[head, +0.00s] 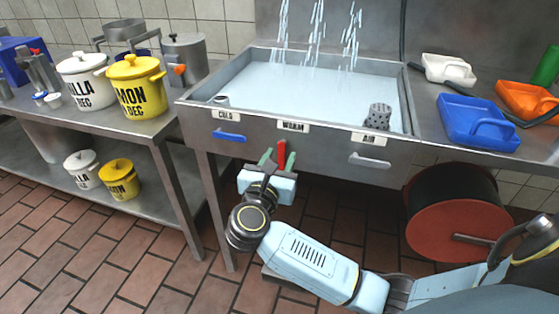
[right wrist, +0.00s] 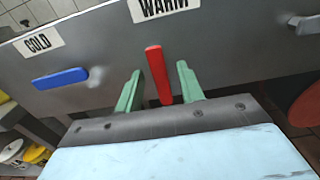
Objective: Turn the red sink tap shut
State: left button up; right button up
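The red tap handle (head: 282,153) stands upright on the front of the steel sink (head: 330,140), below the WARM label (head: 293,127). In the right wrist view the red handle (right wrist: 158,75) is between the two green fingers of my right gripper (right wrist: 159,85). A gap shows on each side, so the gripper is open around the handle, not closed on it. In the head view my right gripper (head: 278,159) points up at the sink front. Water streams (head: 318,30) fall into the filled basin (head: 310,90). My left gripper is not in view.
A blue handle (head: 229,136) under COLD and a pale handle (head: 369,161) under AIR lie sideways. Trays, one blue (head: 478,122), sit on the right counter. Pots, one yellow (head: 134,86), stand on the left table.

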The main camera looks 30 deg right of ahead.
jog(key=shift+w+d, duration=0.1)
jog(key=shift+d, duration=0.05)
grip_shut()
dwell(0.4)
